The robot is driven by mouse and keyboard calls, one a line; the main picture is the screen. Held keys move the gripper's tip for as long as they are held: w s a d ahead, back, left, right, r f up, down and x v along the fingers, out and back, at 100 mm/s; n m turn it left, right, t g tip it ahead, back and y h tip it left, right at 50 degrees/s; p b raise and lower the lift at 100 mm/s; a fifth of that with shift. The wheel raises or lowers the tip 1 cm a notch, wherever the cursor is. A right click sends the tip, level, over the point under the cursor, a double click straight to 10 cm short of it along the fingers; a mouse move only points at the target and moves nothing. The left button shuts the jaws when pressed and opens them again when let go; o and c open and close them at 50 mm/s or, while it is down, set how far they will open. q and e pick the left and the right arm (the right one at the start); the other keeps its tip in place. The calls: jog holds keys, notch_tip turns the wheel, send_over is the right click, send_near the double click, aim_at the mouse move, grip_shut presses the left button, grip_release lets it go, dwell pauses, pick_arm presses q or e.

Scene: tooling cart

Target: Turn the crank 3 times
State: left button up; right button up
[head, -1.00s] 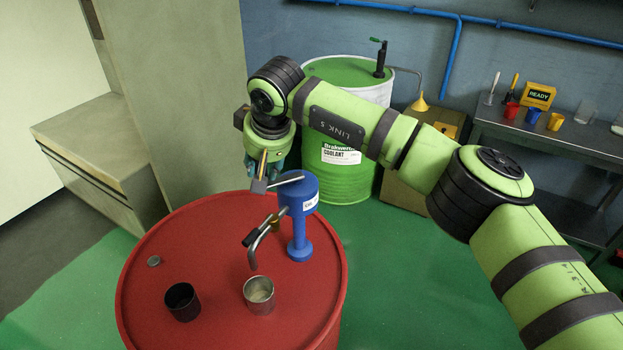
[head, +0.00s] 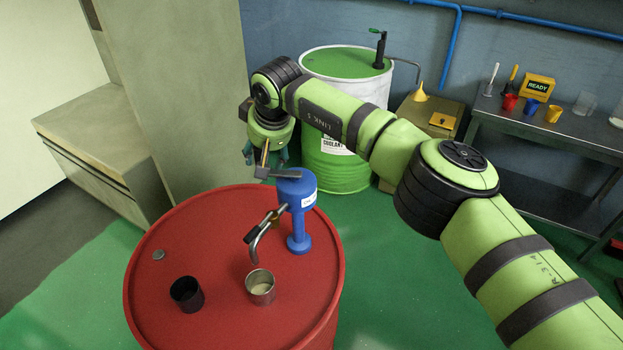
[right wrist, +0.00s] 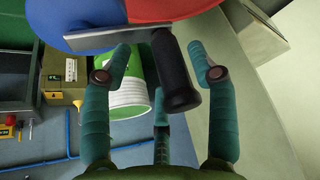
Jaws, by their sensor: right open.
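A blue hand pump (head: 298,187) stands on top of a red drum (head: 215,215). Its flat grey crank arm (head: 284,174) reaches left from the pump's top. My right gripper (head: 266,157) hangs at the arm's outer end, pointing down. In the right wrist view the crank's black handle (right wrist: 175,75) lies between the spread teal fingers of the right gripper (right wrist: 160,58). The fingers are open, with gaps beside the handle. The pump's bent grey spout (head: 256,245) ends above a metal cup (head: 260,284) with pale contents. My left gripper is out of view.
A black cup (head: 187,294) and a small cap (head: 158,255) sit on the drum. A green-and-white coolant drum (head: 345,168) stands behind my arm. A grey bench (head: 530,130) with colored cups is at right. A beige cabinet (head: 185,90) stands at left.

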jog(key=shift+a, duration=0.1)
jog(key=shift+a+r+p, duration=0.15)
jog(key=shift+r+p, duration=0.25)
jog(key=shift+r, duration=0.2)
notch_tip(320, 180, up, 6)
jog(key=p, duration=0.4)
jog(key=shift+r, duration=0.95)
jog(key=shift+s, duration=0.1)
